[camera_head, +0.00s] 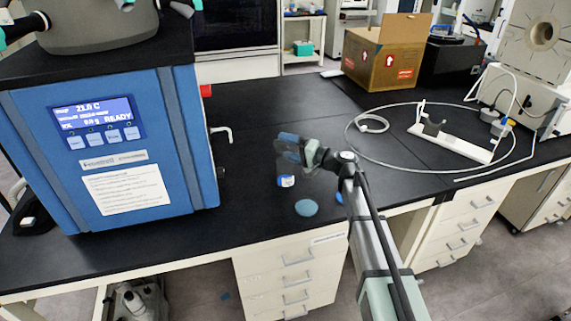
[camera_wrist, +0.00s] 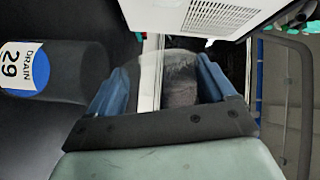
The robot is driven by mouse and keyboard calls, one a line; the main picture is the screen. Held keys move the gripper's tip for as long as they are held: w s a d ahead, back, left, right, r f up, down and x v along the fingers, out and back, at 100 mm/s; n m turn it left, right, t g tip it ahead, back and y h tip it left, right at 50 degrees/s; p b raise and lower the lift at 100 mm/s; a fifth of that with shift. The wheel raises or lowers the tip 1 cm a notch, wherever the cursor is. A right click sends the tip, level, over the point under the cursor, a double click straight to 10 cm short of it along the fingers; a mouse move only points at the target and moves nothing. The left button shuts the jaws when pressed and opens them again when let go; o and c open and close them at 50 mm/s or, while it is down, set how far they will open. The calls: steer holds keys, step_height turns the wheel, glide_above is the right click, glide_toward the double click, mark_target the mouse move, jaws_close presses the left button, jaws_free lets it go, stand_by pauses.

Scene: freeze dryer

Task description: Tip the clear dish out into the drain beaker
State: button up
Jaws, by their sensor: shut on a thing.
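My gripper (camera_wrist: 163,88) is shut on the clear dish (camera_wrist: 152,70), which shows as a faint see-through shape between the two blue fingers in the wrist view. The drain beaker (camera_wrist: 62,70) is at the left of that view, dark and see-through, with a blue and white label reading DRAIN 29. It lies beside the left finger with a gap between. In the head view my gripper (camera_head: 296,146) is over the bench at the beaker (camera_head: 286,181), partly covering it. The dish is hard to make out there, and its contents cannot be told.
A blue freeze dryer (camera_head: 130,150) with a lit display stands on the left. A teal disc (camera_head: 306,207) lies on the black bench in front of the beaker. A cardboard box (camera_head: 385,60), a white stand (camera_head: 450,140) and looped tubing are to the right. The bench behind my gripper is clear.

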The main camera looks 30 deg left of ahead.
steer(key=shift+s+n, duration=0.1)
steer(key=shift+n, duration=0.3)
steer(key=shift+s+r+n, duration=0.35)
steer(key=shift+r+n, duration=0.35)
steer(key=shift+n, duration=0.1)
steer(key=n, duration=0.2)
steer(key=shift+s+a+f+n+h, duration=0.15)
steer(key=shift+s+f+n+h, duration=0.25)
steer(key=shift+s+a+f+n+t, duration=0.1)
steer(key=shift+s+f+n+t, duration=0.1)
steer(key=shift+s+n+t, duration=0.4)
steer(key=s+n, duration=0.1)
steer(key=s+f+n, duration=0.1)
steer(key=s+n, duration=0.1)
steer(key=shift+s+a+f+n+h, duration=0.15)
steer(key=shift+s+a+n+h, duration=0.15)
steer(key=shift+s+a+n, duration=0.1)
steer(key=shift+s+a+f+n+t+b, duration=0.2)
steer(key=shift+s+f+n, duration=0.6)
steer(key=shift+f, duration=0.25)
steer(key=shift+s+a+f+n+t+b, duration=0.15)
steer(key=shift+s+a+f+n+t, duration=0.05)
steer(key=shift+s+f+n, duration=0.75)
